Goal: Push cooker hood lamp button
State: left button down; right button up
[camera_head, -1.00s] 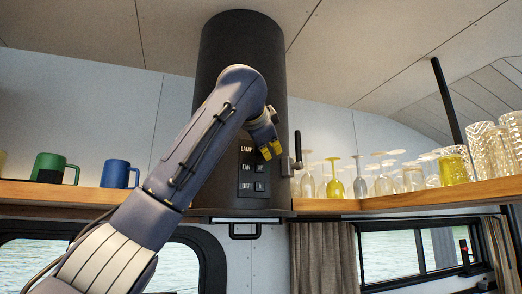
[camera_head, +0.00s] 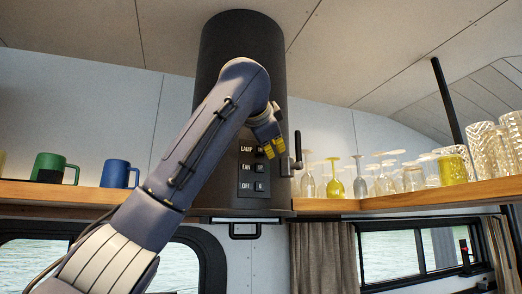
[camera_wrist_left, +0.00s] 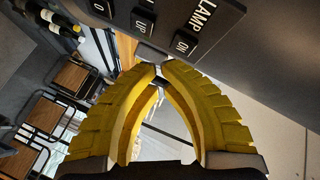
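The cooker hood (camera_head: 232,40) is a dark cylinder in the middle of the head view. Its control panel (camera_head: 246,172) carries LAMP, FAN and OFF labels with small black buttons. My left gripper (camera_head: 275,152) is in front of the panel's upper right part, beside the lamp row. In the left wrist view the lamp button (camera_wrist_left: 185,44), marked ON, shows next to the LAMP label. The yellow fingertips of my left gripper (camera_wrist_left: 160,68) are together, empty, just below that button in the picture. I cannot tell whether they touch the panel. My right gripper is not in view.
A dark upright handle (camera_head: 297,150) stands right beside my left gripper. A wooden shelf (camera_head: 425,196) on the right holds several glasses. A green mug (camera_head: 52,167) and a blue mug (camera_head: 116,174) stand on the left shelf. A dark rail (camera_head: 244,230) hangs below the hood.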

pick_arm(q)
jog(key=shift+s+d, duration=0.35)
jog(key=shift+s, duration=0.55)
jog(key=shift+s+d, duration=0.4)
jog(key=shift+s, duration=0.55)
jog(key=shift+s+d, duration=0.35)
jog(key=shift+s, duration=0.55)
